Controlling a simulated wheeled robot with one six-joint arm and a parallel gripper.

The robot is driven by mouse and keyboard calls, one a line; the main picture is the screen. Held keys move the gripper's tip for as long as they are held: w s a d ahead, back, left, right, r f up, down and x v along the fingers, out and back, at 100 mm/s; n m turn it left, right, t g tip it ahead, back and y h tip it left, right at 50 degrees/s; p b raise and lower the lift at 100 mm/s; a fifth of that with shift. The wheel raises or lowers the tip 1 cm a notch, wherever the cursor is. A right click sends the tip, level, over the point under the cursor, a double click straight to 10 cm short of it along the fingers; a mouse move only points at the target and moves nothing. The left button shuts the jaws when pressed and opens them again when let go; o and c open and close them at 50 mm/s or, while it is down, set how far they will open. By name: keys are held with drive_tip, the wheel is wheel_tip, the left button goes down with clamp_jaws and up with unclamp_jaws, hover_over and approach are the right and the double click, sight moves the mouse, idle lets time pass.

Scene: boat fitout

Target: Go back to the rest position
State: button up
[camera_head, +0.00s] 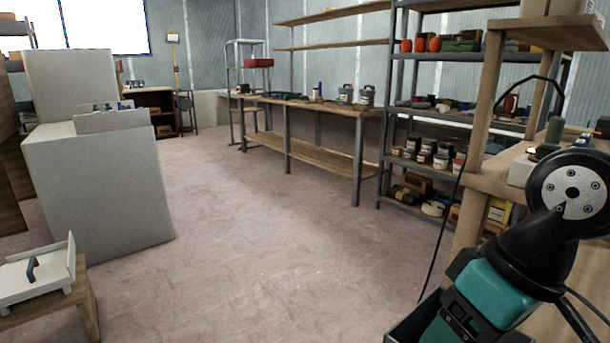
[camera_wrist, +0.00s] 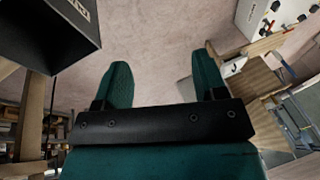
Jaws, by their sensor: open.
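My gripper (camera_wrist: 162,85) shows in the wrist view with its two green fingers spread wide apart. Nothing is between the fingers, only the pinkish floor beyond them. In the head view my dark and teal arm is at the lower right, in front of the wooden bench. The gripper's fingers cannot be made out in that view.
A wooden bench (camera_head: 486,186) stands close on the right, with metal shelving (camera_head: 385,150) behind it. A long workbench (camera_head: 310,104) is at the back. Grey blocks (camera_head: 100,195) and a low wooden stand (camera_head: 85,300) are on the left. The middle floor (camera_head: 260,240) is clear.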

drive_tip(key=s+a+r+n, duration=0.1)
drive_tip(key=s+a+n, duration=0.1)
drive_tip(key=s, duration=0.2)
wheel_tip(320, 180, up, 24)
drive_tip(key=p, duration=2.4)
drive_tip(key=shift+w+d+f+m+g, duration=0.15)
drive_tip(key=shift+d+m+g, duration=0.15)
drive_tip(key=shift+d+g, duration=0.1)
